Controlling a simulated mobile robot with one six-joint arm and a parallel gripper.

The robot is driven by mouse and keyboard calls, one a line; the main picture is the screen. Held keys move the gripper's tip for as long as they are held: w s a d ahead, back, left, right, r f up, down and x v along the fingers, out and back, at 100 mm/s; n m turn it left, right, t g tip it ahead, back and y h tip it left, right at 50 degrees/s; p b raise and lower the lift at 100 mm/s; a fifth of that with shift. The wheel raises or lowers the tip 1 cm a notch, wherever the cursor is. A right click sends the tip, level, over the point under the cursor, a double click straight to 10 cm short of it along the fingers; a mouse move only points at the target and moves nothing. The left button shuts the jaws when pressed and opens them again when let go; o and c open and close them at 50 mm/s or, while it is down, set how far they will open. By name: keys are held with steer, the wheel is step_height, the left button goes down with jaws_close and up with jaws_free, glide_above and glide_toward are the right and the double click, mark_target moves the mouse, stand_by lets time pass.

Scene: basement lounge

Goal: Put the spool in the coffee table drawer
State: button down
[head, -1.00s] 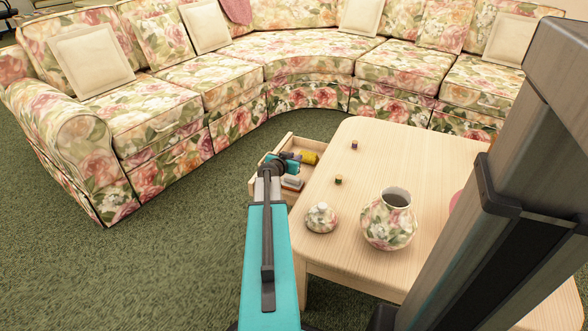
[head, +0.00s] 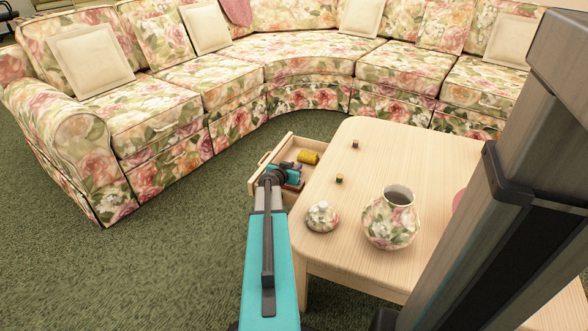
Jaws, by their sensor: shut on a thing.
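The coffee table (head: 350,220) is pale wood, and its drawer (head: 272,149) stands open on the left side. My gripper (head: 293,174) is over the open drawer, low, at or inside its rim. It is shut on a small dark purplish thing, which I take for the spool (head: 294,167); the jaws and wrist hide most of it. I cannot tell whether it touches the drawer bottom. A yellow cylinder-like thing (head: 309,157) lies in the drawer just behind the gripper. A reddish thing under the gripper is mostly hidden.
On the tabletop are two small dark-and-yellow pieces (head: 355,144) (head: 339,179), a lidded floral jar (head: 321,217) and a floral vase (head: 390,218). A pink thing at the right is partly covered by my column. A floral sectional sofa (head: 240,75) curves behind. Green carpet is clear at left.

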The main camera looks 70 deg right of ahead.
steer(key=c, duration=1.6)
jaws_free()
steer(key=shift+o, duration=0.2)
steer(key=shift+r+p, duration=0.2)
steer(key=shift+p, duration=0.2)
steer(key=p+v, duration=0.1)
steer(key=v, duration=1)
steer(key=shift+s+a, duration=0.1)
steer(key=shift+a, duration=0.2)
steer(key=shift+a+r, duration=0.1)
steer(key=shift+a, duration=0.1)
